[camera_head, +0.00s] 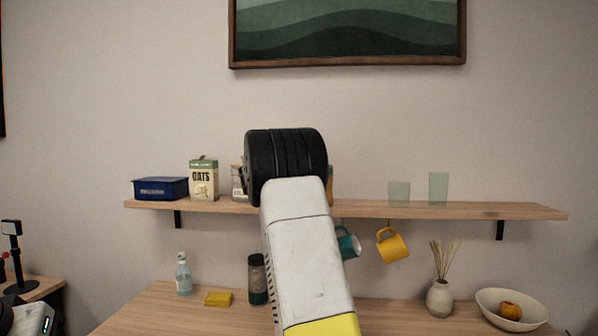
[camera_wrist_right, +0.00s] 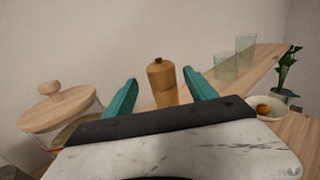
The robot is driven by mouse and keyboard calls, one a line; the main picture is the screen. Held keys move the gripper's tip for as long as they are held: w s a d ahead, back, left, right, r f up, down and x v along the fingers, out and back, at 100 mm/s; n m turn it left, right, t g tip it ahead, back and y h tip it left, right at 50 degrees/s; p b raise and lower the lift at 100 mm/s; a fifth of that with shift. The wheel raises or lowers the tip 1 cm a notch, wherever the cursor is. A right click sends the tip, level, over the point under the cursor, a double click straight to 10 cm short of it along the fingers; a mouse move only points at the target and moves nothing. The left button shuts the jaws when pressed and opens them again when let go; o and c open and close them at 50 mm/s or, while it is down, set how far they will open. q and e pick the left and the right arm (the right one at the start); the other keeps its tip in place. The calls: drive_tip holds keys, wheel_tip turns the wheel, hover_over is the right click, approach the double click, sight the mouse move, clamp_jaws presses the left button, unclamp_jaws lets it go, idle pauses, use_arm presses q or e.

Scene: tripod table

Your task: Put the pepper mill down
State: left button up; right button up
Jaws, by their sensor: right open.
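The pepper mill appears to be the brown, wooden-looking cylinder with a small knob on top (camera_wrist_right: 161,73) in the right wrist view. It stands upright on the shelf, between and beyond the two teal fingers of my right gripper (camera_wrist_right: 160,80). The fingers are apart, and I see no contact with the mill, whose lower part is hidden behind the gripper body. In the head view my right arm rises through the middle, and its black wrist hides the gripper and most of the mill. Only a thin brown edge (camera_head: 330,186) shows there. My left gripper is not in view.
The wooden shelf (camera_head: 460,209) holds a blue tin (camera_head: 160,188), an oats box (camera_head: 203,181) and two glasses (camera_head: 438,187). A wooden-lidded jar (camera_wrist_right: 58,112) stands close left of the gripper. Mugs (camera_head: 392,245) hang below; a dark bottle (camera_head: 257,282) and bowl (camera_head: 513,318) stand lower.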

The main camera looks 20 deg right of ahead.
drive_tip(key=s+a+f+m+g+y, duration=0.1)
drive_tip(key=s+a+f+m+y, duration=0.25)
drive_tip(key=s, duration=0.25)
drive_tip(key=s+a+f+m+y, duration=0.2)
drive_tip(key=s+f+m+y, duration=0.15)
drive_tip(key=s, duration=0.25)
drive_tip(key=s+a+f+m+g+y, duration=0.1)
drive_tip(key=s+a+f+m+y, duration=0.15)
drive_tip(key=s+f, duration=0.35)
drive_tip(key=s+a+f+m+y, duration=0.2)
drive_tip(key=s+a+m+y, duration=0.1)
drive_tip(key=s+a, duration=0.4)
drive_tip(key=s+a+f+m+y, duration=0.2)
drive_tip(key=s+a+m+y, duration=0.1)
drive_tip(key=s+a+m, duration=0.2)
drive_tip(key=s+a+f+m+t+y, duration=0.1)
drive_tip(key=s+a+f+m+y, duration=0.1)
drive_tip(key=s+a, duration=0.7)
drive_tip(key=a+m+y, duration=0.1)
drive_tip(key=m, duration=0.1)
drive_tip(key=shift+s+m, duration=0.3)
drive_tip(key=shift+m, duration=0.05)
drive_tip(key=shift+a, duration=0.1)
drive_tip(key=shift+c, duration=0.4)
